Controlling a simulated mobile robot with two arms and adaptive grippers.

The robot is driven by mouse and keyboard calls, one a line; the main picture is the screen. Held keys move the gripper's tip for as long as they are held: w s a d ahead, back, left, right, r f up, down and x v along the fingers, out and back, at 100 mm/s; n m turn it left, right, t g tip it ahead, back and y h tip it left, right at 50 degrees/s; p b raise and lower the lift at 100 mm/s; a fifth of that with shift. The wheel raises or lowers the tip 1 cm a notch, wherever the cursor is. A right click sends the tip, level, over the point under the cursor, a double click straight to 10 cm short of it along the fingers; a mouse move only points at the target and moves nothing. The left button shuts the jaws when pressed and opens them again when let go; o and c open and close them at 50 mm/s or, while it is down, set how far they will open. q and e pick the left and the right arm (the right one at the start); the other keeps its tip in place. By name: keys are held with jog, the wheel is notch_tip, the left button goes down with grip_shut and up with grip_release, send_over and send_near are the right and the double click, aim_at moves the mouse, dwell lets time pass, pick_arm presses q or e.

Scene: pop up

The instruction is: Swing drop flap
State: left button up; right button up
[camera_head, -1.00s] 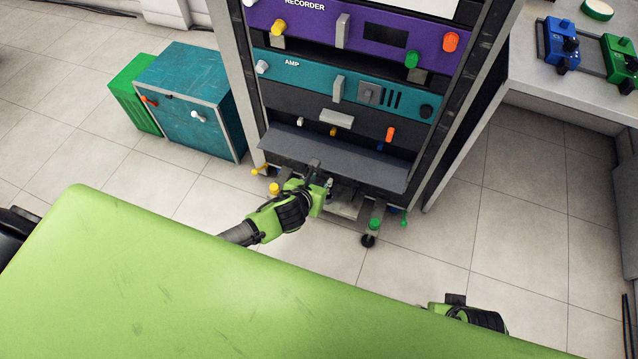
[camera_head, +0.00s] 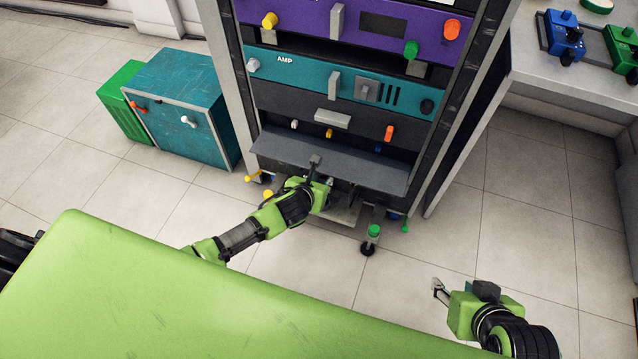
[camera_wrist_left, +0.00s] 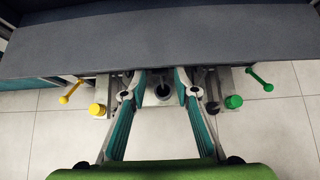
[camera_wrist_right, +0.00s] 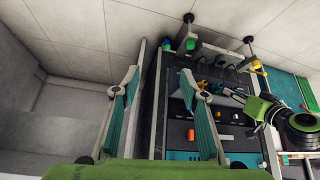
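The dark grey drop flap (camera_head: 285,148) juts out from the lower part of the rack, tilted outward below a row of small knobs. It fills the top of the left wrist view (camera_wrist_left: 160,40). My left gripper (camera_head: 328,182) is at the flap's front edge, in front of and just under it. Its two fingers (camera_wrist_left: 160,85) are spread with nothing between them, and their tips are hidden under the flap edge. My right gripper (camera_head: 438,288) is low at the right, away from the rack, with its fingers apart and empty in the right wrist view (camera_wrist_right: 165,90).
The rack holds a teal AMP unit (camera_head: 300,75) and a purple recorder (camera_head: 310,18) above the flap. A teal cabinet (camera_head: 185,110) stands left. A white table (camera_head: 540,90) with pedals is right. Yellow and green levers (camera_wrist_left: 262,78) sit below the flap.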

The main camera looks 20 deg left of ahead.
pick_arm(q)
jog(key=shift+b+x, duration=1)
jog(key=shift+b, duration=0.05)
jog(key=c, duration=0.7)
pick_arm(e)
jog(key=w+a+r+t+y, duration=0.1)
jog(key=w+a+r+t, duration=0.2)
jog(key=w+r+t, duration=0.2)
jog(key=w+r, duration=0.1)
jog(key=w, duration=0.2)
jog(key=shift+w+r, duration=0.15)
jog(key=shift+w, duration=0.25)
